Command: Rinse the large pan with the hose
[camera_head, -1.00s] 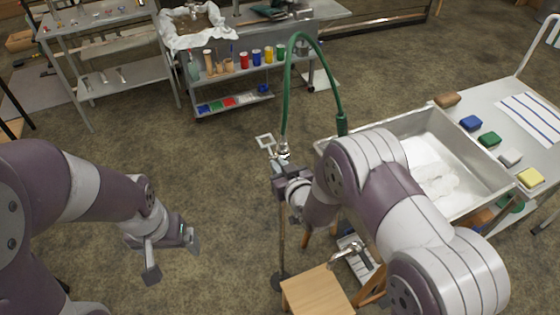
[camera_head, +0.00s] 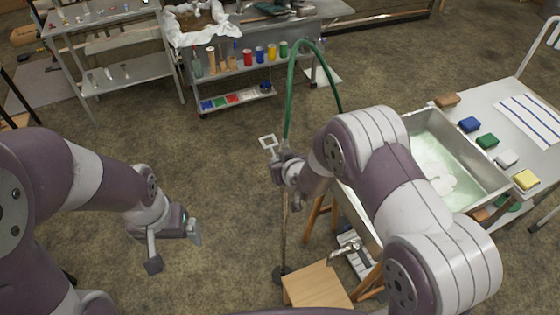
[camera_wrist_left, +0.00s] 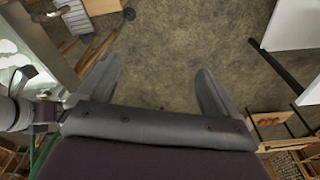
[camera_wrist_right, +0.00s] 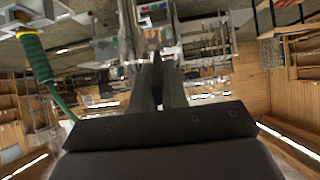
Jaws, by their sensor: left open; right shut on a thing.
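The large pan (camera_head: 360,215) is a rectangular metal basin at the right of the head view, with pale greenish liquid and white clumps inside. The green hose (camera_head: 291,85) arches from a thin upright pole (camera_head: 283,228) towards the pan; my right arm hides its far end. A thick green hose part shows in the right wrist view (camera_wrist_right: 38,62). My left gripper (camera_head: 174,250) is open and empty, above bare floor.
A wooden stool (camera_head: 316,287) stands below the right arm. A side table (camera_head: 540,165) with colored sponges adjoins the pan on the right. A cart (camera_head: 262,98) with bottles and jars stands at the back. Floor left of the pole is clear.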

